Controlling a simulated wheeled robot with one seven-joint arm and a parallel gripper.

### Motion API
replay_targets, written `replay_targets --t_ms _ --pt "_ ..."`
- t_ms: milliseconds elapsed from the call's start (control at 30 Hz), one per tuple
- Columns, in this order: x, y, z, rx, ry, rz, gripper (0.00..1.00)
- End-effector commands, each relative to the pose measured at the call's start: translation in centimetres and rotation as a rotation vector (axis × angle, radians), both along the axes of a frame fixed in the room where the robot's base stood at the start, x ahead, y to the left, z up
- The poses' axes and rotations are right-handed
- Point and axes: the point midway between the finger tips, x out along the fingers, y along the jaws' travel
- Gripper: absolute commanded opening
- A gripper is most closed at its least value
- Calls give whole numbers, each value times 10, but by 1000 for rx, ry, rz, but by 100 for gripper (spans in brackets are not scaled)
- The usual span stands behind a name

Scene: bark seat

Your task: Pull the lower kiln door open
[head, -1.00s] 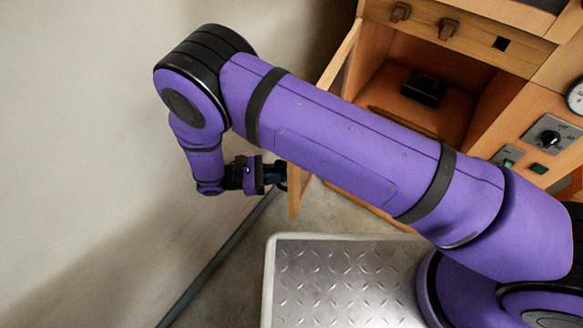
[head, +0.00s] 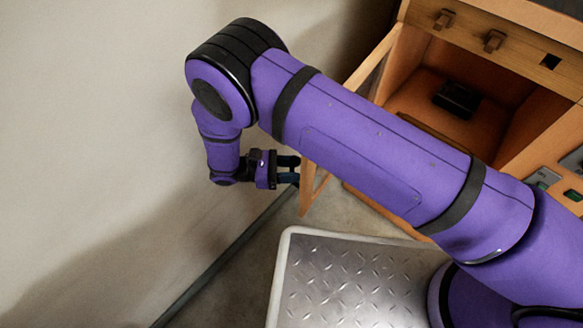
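The lower kiln door (head: 308,186) is a light wooden panel, swung wide open to the left of the kiln. Its upper edge (head: 376,57) shows above my purple arm, and my arm hides its middle. Behind it the wooden kiln cavity (head: 425,85) stands open with a small black block (head: 457,99) inside. My gripper (head: 292,169) is at the left, beside the door's outer end. Its two dark fingers show with a gap between them and nothing seen in the gap. I cannot tell whether the fingertips touch the door.
A plain wall (head: 90,120) is close on the left of my arm. A metal tread-plate platform (head: 345,280) is at the bottom. Wooden knobs (head: 494,41) sit above the cavity, and switches (head: 543,178) are at the right. Some floor is clear between wall and platform.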

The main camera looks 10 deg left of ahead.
Motion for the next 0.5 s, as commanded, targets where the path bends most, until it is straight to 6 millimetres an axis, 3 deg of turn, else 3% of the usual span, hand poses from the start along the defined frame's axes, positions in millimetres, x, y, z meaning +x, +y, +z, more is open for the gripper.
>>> replay_targets --t_ms 233,500 --pt "-1 9 0 0 -1 1 39" --pt "-7 50 -1 1 -1 1 39"
